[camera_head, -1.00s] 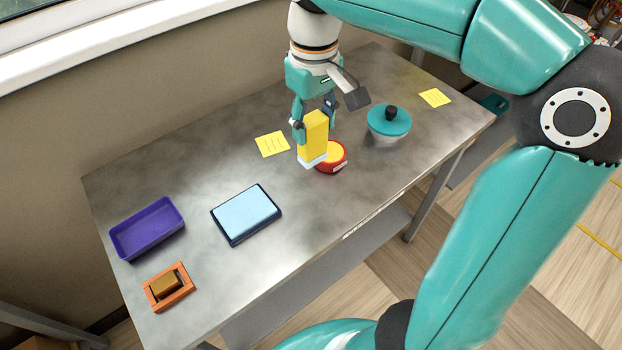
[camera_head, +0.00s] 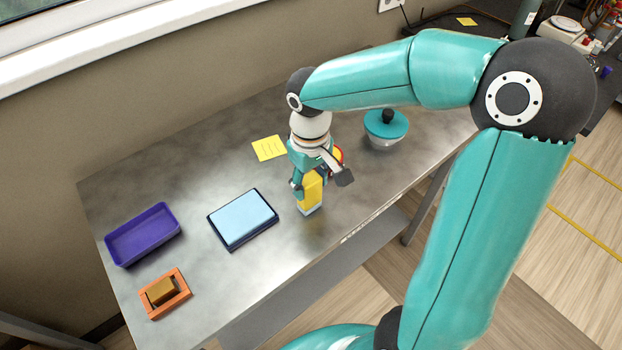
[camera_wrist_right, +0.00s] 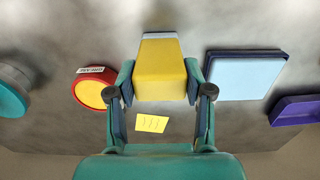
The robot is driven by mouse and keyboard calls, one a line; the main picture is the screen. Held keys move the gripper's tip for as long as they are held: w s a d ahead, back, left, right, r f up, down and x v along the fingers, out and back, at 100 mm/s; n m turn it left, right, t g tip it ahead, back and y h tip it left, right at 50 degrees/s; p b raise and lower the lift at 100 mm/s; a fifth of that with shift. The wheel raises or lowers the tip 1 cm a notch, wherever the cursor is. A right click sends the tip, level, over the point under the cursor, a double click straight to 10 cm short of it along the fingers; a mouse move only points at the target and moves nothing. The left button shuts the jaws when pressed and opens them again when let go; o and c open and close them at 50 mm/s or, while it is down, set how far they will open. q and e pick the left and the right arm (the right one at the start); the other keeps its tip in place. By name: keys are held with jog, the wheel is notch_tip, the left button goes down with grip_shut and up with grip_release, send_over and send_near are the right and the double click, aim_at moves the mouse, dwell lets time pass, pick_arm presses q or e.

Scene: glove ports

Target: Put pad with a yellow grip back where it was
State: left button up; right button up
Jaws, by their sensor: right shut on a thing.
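My right gripper (camera_head: 309,184) is shut on the yellow grip of the pad (camera_head: 312,197). The pad's pale base faces down, low over the table's front part; I cannot tell if it touches the top. In the right wrist view the pad (camera_wrist_right: 160,70) sits between the two fingers of the right gripper (camera_wrist_right: 161,92). A light blue slab in a dark blue tray (camera_head: 242,219) lies to the left of it. My left gripper is not in view.
A purple open bin (camera_head: 143,234) and an orange holder with a brown block (camera_head: 165,292) stand at the left. A yellow note (camera_head: 269,148) lies behind the gripper. A bowl with a teal lid (camera_head: 386,124) stands to the right. The metal tabletop (camera_head: 245,275) is bare near the front.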

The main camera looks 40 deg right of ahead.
jog(key=shift+f, duration=0.1)
jog(key=o, duration=1.2)
jog(key=shift+c, duration=0.2)
notch_tip(320, 180, up, 12)
